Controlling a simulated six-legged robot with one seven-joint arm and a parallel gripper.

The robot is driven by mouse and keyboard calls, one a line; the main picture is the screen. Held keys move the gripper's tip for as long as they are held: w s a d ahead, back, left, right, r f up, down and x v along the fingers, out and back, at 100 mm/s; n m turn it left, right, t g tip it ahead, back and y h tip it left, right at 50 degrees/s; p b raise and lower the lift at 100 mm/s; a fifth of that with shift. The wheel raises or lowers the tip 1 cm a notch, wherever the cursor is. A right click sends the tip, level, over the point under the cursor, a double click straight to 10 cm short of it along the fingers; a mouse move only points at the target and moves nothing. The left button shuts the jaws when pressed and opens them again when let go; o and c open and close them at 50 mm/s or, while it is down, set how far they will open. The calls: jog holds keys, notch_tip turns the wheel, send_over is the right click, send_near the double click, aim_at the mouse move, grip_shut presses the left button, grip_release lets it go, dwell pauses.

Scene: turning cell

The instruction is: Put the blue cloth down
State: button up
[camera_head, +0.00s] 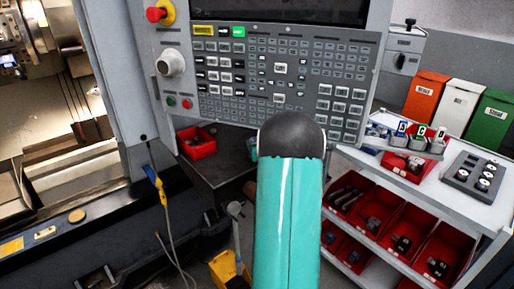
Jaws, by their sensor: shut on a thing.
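My own teal arm with its black rounded joint fills the lower middle of the head view. My gripper is not in sight, hidden behind or beyond this arm. I cannot make out the blue cloth anywhere. A small teal patch shows just left of the black joint, and I cannot tell what it is. A dark shelf (222,165) below the control panel is partly covered by my arm.
A red bin (196,142) sits on the dark shelf under the control panel (281,69). A white cart (472,212) at right holds cups, a grey holder (476,177) and red bins (395,238). A blue-yellow tool (153,180) hangs at left. A yellow bucket (228,270) stands low.

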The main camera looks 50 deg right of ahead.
jog(key=x, duration=0.2)
jog(key=shift+w+d+r, duration=0.2)
jog(key=shift+w+d, duration=0.05)
jog(key=shift+f, duration=1.75)
jog(key=shift+f, duration=0.15)
jog(key=o, duration=1)
jog(key=shift+o, duration=0.2)
jog(key=v, duration=1.2)
